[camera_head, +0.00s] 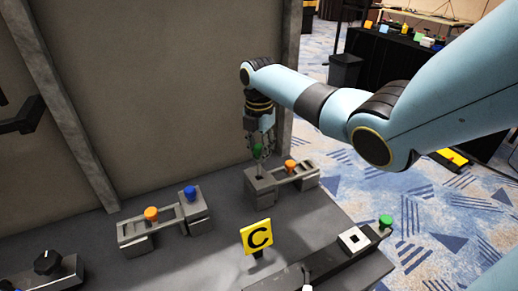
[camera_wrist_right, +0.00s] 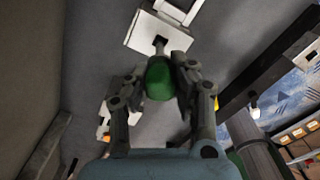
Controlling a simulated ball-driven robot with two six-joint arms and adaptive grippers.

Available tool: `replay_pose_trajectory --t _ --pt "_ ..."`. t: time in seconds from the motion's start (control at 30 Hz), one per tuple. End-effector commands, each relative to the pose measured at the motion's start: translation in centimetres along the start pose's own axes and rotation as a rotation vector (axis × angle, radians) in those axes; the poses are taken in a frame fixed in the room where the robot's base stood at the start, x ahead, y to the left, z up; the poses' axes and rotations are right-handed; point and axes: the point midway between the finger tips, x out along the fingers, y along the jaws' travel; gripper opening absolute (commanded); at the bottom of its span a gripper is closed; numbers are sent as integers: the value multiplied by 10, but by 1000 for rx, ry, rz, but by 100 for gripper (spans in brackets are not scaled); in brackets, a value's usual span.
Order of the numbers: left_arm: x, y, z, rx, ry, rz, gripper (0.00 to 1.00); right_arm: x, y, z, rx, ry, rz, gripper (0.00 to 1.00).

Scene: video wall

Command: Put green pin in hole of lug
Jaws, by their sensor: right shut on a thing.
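My right gripper (camera_head: 257,147) is shut on the green pin (camera_head: 257,151), above the grey lug (camera_head: 260,187) at the back of the bench. In the wrist view the pin's round green head (camera_wrist_right: 158,80) sits between the two fingers. The lug's pale top (camera_wrist_right: 143,30) lies just beyond it. A dark spot or shaft shows between the pin head and the lug; I cannot tell whether the pin tip is inside the hole. My left gripper is not in view.
An orange pin (camera_head: 290,165) stands beside the lug. Another fixture holds an orange pin (camera_head: 151,214) and a blue pin (camera_head: 190,192). A yellow "C" sign (camera_head: 257,236) stands in front. Another green-topped piece (camera_head: 385,221) is at the right edge. A wall (camera_head: 170,90) rises behind.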

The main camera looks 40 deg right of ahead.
Motion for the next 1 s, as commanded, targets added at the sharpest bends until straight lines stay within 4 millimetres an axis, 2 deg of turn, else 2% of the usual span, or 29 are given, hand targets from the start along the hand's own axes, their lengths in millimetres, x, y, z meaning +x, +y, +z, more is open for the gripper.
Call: replay_pose_trajectory --t 0.57,1.0 --pt "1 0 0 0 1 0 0 3 0 0 0 0 0 0" --pt "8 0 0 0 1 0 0 15 0 0 0 0 1 0"
